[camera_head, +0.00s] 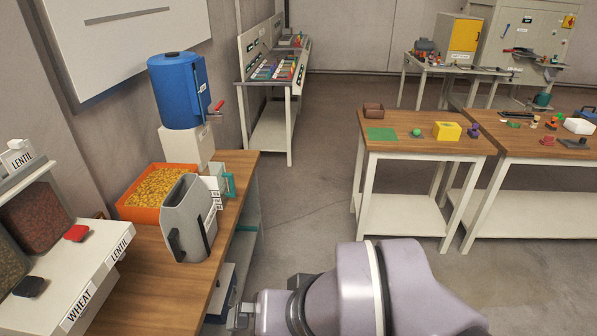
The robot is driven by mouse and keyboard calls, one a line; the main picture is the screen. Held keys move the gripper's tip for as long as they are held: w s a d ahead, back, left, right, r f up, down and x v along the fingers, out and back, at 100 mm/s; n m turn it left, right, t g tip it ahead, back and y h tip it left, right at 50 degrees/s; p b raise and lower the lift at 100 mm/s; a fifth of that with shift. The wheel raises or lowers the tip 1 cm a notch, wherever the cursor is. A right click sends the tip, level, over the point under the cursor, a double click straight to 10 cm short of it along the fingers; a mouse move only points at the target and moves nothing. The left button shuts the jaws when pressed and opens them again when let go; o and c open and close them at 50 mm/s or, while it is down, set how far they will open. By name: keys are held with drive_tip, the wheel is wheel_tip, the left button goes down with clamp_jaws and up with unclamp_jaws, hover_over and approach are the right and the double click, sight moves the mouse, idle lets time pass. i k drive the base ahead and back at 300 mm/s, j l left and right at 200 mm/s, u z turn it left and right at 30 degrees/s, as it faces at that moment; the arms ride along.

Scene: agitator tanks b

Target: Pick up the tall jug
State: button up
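The tall jug (190,222) is a grey, open-topped, narrow vessel with a dark handle on its front left side. It stands upright on the wooden bench at the left. A shorter clear jug with a teal handle (229,184) stands just behind it to the right, and white labels show between the two. My lilac arm fills the bottom middle, to the right of the bench and lower in the picture than the jug.
An orange bin of yellow grain (136,206) is close behind the tall jug, left. A blue drum (180,92) stands on a white block behind. Labelled lentil and wheat dispensers (70,268) flank the bench's left. Open floor (310,190) separates the bench from the right-hand tables.

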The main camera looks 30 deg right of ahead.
sight(214, 174)
drive_tip(key=i+l, duration=0.1)
drive_tip(key=i, duration=0.4)
drive_tip(key=i+l+u, duration=0.1)
drive_tip(key=i, duration=0.35)
drive_tip(key=i+l, duration=0.15)
drive_tip(key=i, duration=0.35)
drive_tip(key=i+l+u, duration=0.1)
drive_tip(key=i, duration=0.4)
